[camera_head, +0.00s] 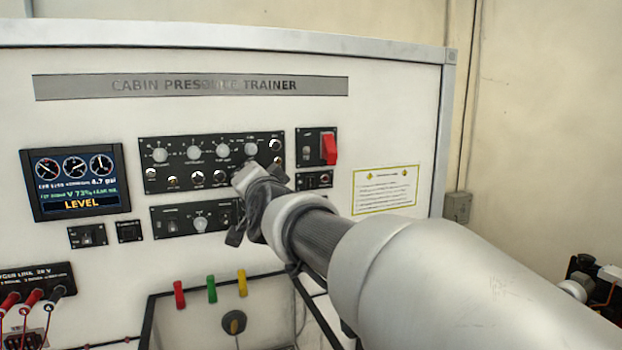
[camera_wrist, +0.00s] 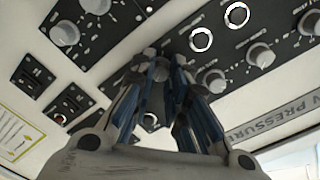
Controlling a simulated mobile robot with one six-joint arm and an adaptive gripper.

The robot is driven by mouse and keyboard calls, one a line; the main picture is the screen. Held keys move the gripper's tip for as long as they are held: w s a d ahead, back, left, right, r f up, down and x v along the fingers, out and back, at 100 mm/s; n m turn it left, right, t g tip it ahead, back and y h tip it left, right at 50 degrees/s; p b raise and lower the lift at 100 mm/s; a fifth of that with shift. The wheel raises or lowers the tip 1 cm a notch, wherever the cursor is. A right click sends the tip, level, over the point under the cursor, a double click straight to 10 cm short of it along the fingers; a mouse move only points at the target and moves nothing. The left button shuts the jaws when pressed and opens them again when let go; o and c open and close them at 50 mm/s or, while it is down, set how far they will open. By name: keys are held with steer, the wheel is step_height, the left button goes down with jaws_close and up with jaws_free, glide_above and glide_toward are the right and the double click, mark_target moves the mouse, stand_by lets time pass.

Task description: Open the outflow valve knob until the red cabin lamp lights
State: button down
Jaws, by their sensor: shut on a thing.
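My gripper (camera_head: 241,181) reaches the lower right of the black control panel (camera_head: 180,153) on the trainer face. In the wrist view the fingers of my gripper (camera_wrist: 163,70) are closed together at the panel. They are shut on a knob there, taken to be the outflow valve knob, which the fingers hide; its label cannot be read. The display (camera_head: 75,180) shows three dials, a green line reading about "V 73%", and "LEVEL" in amber. I cannot tell which small light is the red cabin lamp.
A red guarded switch (camera_head: 329,148) stands out right of the panel. A lower strip (camera_head: 172,222) has another knob (camera_head: 200,223). Red, green and yellow handles (camera_head: 212,289) sit below. Red plugs (camera_head: 33,297) and cables are at lower left.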

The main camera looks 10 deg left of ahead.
steer(key=shift+r, duration=0.1)
steer(key=c, duration=1.5)
jaws_free()
steer(key=v, duration=1.2)
steer(key=shift+f, duration=0.2)
